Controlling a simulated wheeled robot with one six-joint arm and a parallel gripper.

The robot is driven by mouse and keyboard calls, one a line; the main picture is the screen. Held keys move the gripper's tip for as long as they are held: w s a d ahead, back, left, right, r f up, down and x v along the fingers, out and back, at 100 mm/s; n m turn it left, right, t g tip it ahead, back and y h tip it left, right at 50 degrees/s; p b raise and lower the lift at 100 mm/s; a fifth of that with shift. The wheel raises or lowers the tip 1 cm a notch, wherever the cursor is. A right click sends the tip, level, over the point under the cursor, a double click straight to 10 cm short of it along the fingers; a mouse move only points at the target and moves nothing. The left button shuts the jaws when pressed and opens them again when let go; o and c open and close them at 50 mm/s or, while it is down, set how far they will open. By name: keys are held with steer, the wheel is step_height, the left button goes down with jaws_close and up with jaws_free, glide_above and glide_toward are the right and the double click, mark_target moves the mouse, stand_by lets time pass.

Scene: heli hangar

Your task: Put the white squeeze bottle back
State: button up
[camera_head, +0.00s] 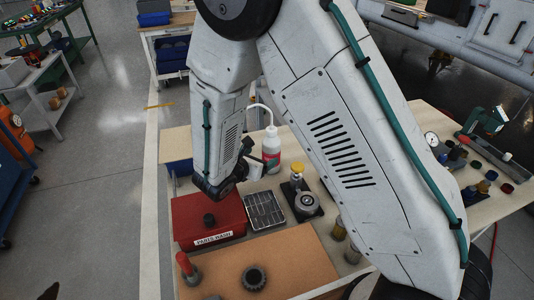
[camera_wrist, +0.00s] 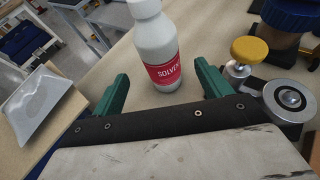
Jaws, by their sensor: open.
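The white squeeze bottle (camera_head: 271,150) stands upright on the wooden bench in the head view, with a red label and a thin curved white spout. In the wrist view the bottle (camera_wrist: 157,45) shows its label reading "SOLVE…", and its top is cut off by the frame edge. My gripper (camera_wrist: 160,82) is open, its two green fingers apart on either side of the bottle's lower part. The bottle seems to stand at or just beyond the fingertips; I cannot tell whether they touch it. In the head view my gripper (camera_head: 258,168) is partly hidden by my wrist.
A red "PARTS WASH" box (camera_head: 208,222) and a metal grid tray (camera_head: 265,211) lie in front of the bottle. A yellow-topped device (camera_head: 297,170) and a round gauge fixture (camera_head: 308,203) stand close to its right. A brown mat (camera_head: 300,262) with metal parts lies nearer.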

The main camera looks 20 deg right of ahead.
steer(key=s+d+r+m+g+y, duration=0.1)
steer(key=s+d+r+m+g, duration=0.85)
steer(key=s+r+m, duration=0.65)
steer(key=s+r+m+t+y, duration=0.1)
steer(key=s+r+m+y, duration=0.3)
steer(key=s, duration=0.3)
steer(key=s+r+m+t+y, duration=0.1)
steer(key=s+r+m+y, duration=0.3)
steer(key=s, duration=0.4)
steer(key=shift+s+a+m+y, duration=0.15)
steer(key=shift+a+m+y, duration=0.35)
steer(key=shift+m, duration=0.5)
steer(key=shift+d+r, duration=0.1)
steer(key=shift+c, duration=0.4)
